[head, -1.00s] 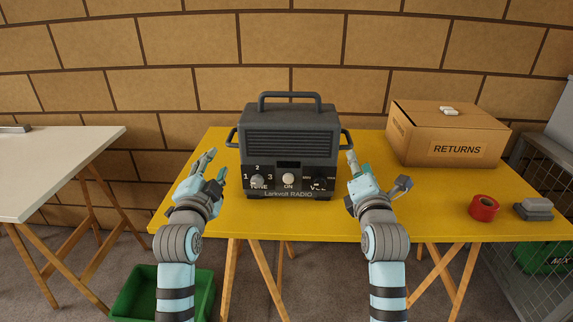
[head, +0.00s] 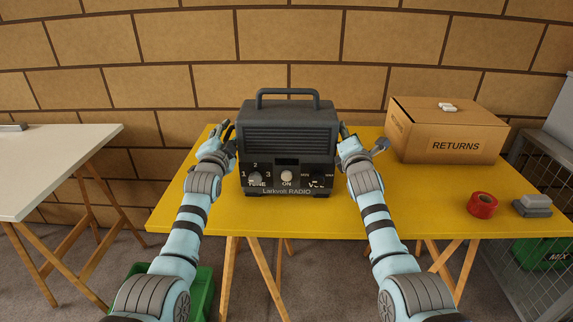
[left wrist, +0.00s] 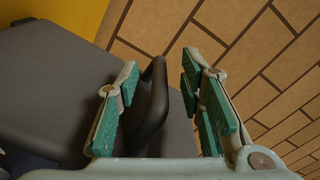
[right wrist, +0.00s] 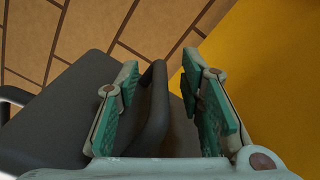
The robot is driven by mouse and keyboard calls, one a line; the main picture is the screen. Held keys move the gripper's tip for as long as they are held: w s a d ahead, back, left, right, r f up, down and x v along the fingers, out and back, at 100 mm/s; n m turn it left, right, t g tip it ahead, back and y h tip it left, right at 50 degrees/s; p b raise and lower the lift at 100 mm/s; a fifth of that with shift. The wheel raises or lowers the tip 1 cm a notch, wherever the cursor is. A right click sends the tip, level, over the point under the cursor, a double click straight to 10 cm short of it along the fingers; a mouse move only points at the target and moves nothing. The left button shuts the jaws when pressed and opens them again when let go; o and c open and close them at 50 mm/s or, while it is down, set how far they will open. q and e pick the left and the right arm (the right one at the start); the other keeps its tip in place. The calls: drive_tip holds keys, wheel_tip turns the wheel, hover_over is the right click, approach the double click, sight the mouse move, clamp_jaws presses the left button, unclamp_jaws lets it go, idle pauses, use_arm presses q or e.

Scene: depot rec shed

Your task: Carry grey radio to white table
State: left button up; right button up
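The grey radio (head: 288,142) stands upright on the yellow table (head: 265,215), with a top handle and a handle on each side. My left gripper (head: 226,132) is at the radio's left side. In the left wrist view its open fingers (left wrist: 160,105) stand either side of the black side handle (left wrist: 152,105), with a gap. My right gripper (head: 350,135) is at the radio's right side. In the right wrist view its open fingers (right wrist: 160,105) stand either side of the other handle (right wrist: 153,110). The white table (head: 55,160) is at the far left.
A cardboard box (head: 440,135) marked RETURNS stands right of the radio, with a small white item on top. Red tape (head: 482,205) and grey blocks (head: 532,206) lie at the table's right. A green bin (head: 203,295) is below. A floor gap separates the two tables.

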use_arm(q)
drive_tip(key=shift+w, duration=0.2)
use_arm(e)
drive_tip(key=shift+w, duration=0.2)
use_arm(q)
clamp_jaws()
use_arm(e)
clamp_jaws()
drive_tip(key=shift+f, duration=0.1)
